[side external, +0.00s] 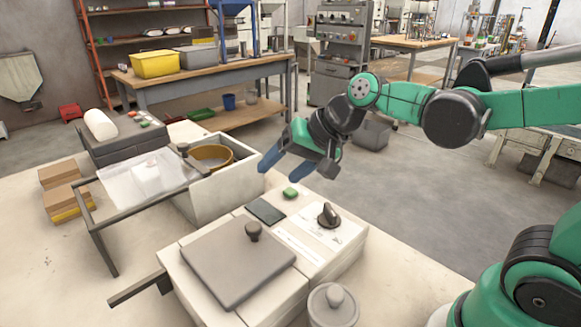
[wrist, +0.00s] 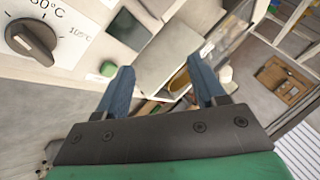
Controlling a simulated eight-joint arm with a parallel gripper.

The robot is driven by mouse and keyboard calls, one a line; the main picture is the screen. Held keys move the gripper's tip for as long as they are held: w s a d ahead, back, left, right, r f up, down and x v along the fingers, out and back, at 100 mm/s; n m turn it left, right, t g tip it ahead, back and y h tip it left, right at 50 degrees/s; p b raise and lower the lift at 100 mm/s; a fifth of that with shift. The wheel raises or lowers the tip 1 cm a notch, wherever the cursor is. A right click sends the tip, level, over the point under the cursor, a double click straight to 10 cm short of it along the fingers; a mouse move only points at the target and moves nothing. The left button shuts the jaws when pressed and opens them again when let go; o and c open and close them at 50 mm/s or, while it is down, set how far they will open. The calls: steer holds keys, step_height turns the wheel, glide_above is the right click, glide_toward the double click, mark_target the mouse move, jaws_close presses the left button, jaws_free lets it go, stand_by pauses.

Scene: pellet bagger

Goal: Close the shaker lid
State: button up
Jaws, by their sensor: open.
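A white open-topped box (side external: 228,190) stands mid-table with a round ochre pan (side external: 213,155) inside; the pan partly shows in the wrist view (wrist: 179,79). A clear, pale panel (side external: 148,178) in a dark frame lies out to the left of this box, apparently its opened lid; I cannot tell for certain that it is the shaker lid. My gripper (side external: 278,172) is open and empty, in the air right of the box and above the green button. In the wrist view its blue fingers (wrist: 160,66) are spread apart.
A white unit in front carries a flat grey lid (side external: 240,262) with a dark knob, a dial (side external: 327,214), a dark screen (side external: 266,210) and a green button (side external: 290,193). A small round lidded pot (side external: 333,305) stands at the front. Cardboard boxes (side external: 65,187) lie left.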

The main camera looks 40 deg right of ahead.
mark_target(183, 144)
steer(key=w+a+m+t+y, duration=0.1)
steer(key=w+m+y, duration=0.1)
steer(key=w+m, duration=0.2)
steer(key=w+a+m+t+y, duration=0.1)
steer(key=w+m+y, duration=0.1)
steer(key=w+m, duration=0.3)
steer(key=w+m+y, duration=0.3)
steer(key=w+m, duration=0.1)
steer(key=w, duration=0.3)
steer(key=shift+w+a+f+m+t, duration=0.1)
steer(key=shift+w+a+m+t, duration=0.3)
steer(key=w+m, duration=0.1)
steer(key=m, duration=0.1)
steer(key=w+f+m+t+y, duration=0.1)
steer(key=w+d+f+m+t+y, duration=0.1)
steer(key=m, duration=0.1)
steer(key=shift+w+f+m, duration=0.25)
steer(key=shift+w+m, duration=0.05)
steer(key=shift+w, duration=0.1)
steer(key=shift+w+d+f+m+t+y, duration=0.25)
steer(key=shift+f+m+t+y, duration=0.1)
steer(key=shift+m, duration=0.35)
steer(key=shift+x, duration=2.85)
jaws_close()
